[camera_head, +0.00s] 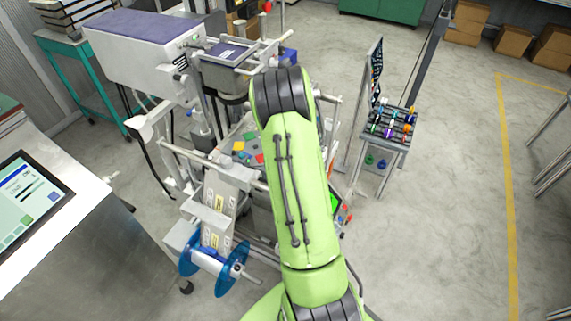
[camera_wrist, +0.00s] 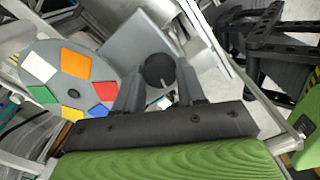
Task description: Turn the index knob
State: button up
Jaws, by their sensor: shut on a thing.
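The index knob (camera_wrist: 160,71) is round and black with a white pointer line. It shows in the wrist view, at the top middle, in front of a grey plate (camera_wrist: 133,42). My gripper (camera_wrist: 157,74) has one finger on each side of the knob and is shut on it. The fingers partly cover the knob's lower sides. A grey disc (camera_wrist: 72,92) with orange, green, red, blue, yellow and white patches is left of the knob. In the head view my green arm hides my gripper and the knob; part of the coloured disc (camera_head: 234,154) shows left of the arm.
The machine's metal rails (camera_head: 185,152) and a blue reel (camera_head: 229,268) lie left of my arm. A touchscreen (camera_head: 28,198) sits at the far left. A small stand (camera_head: 385,140) with coloured items is to the right. Beyond it the floor is open.

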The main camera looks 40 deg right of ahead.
jog(key=shift+n+b, duration=0.55)
jog(key=shift+n, duration=1.05)
jog(key=o, duration=1.1)
jog(key=shift+c, duration=0.2)
notch_tip(320, 180, up, 16)
jog(key=p, duration=0.2)
jog(key=shift+f, duration=0.1)
